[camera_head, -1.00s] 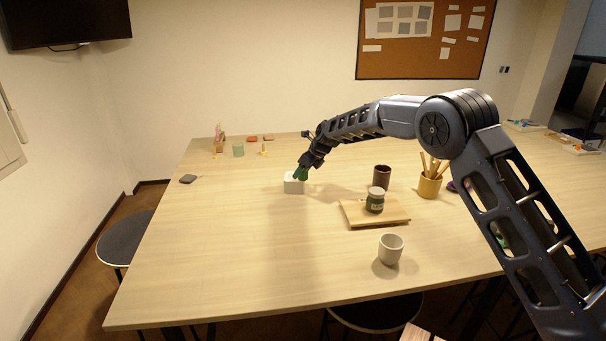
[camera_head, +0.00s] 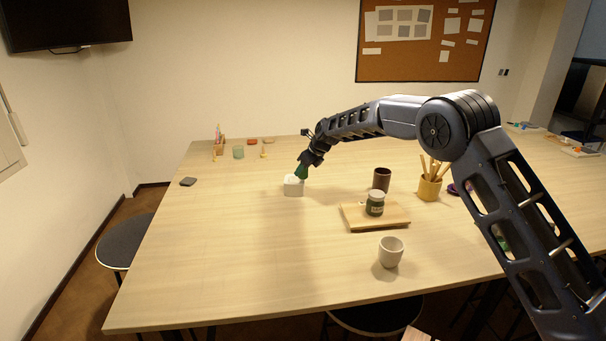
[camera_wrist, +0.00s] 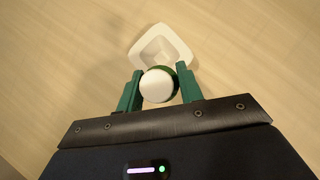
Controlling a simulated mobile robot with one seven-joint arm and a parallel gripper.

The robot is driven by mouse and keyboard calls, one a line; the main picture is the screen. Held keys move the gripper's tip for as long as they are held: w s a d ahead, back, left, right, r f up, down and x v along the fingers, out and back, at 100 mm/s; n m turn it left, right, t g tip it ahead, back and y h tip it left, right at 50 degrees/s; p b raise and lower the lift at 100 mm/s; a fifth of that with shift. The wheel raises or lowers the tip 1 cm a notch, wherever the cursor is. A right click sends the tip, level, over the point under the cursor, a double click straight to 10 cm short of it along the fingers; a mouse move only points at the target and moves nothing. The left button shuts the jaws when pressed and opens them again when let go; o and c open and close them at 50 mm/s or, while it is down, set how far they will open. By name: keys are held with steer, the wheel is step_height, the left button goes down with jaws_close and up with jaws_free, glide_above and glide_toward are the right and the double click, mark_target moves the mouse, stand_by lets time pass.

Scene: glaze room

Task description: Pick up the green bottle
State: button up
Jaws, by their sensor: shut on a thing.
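The green bottle (camera_wrist: 158,86) shows from above in the wrist view, as a round white top with a green edge. My gripper (camera_wrist: 159,84) has green fingers, one on each side of the bottle, and is shut on it. A white square dish (camera_wrist: 160,38) lies beyond the bottle. In the head view my gripper (camera_head: 301,174) points down at the white dish. The bottle's body is hard to tell from the green fingers there. I cannot tell whether the bottle touches the dish.
A wooden board (camera_head: 357,221) with a dark green jar (camera_head: 375,204) lies to the right. A brown cup (camera_head: 382,179), a yellow pot of tools (camera_head: 429,187) and a pale cup (camera_head: 390,252) stand near it. A pale green cup (camera_head: 238,152) stands at the back left. The left front table is clear.

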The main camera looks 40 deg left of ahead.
mark_target(290, 180)
step_height(290, 180, up, 18)
steer(key=s+a, duration=0.2)
step_height(290, 180, down, 20)
steer(key=shift+s+r, duration=0.1)
steer(key=shift+r, duration=0.05)
stand_by(0.7)
steer(key=o, duration=1.1)
steer(key=shift+c, duration=0.2)
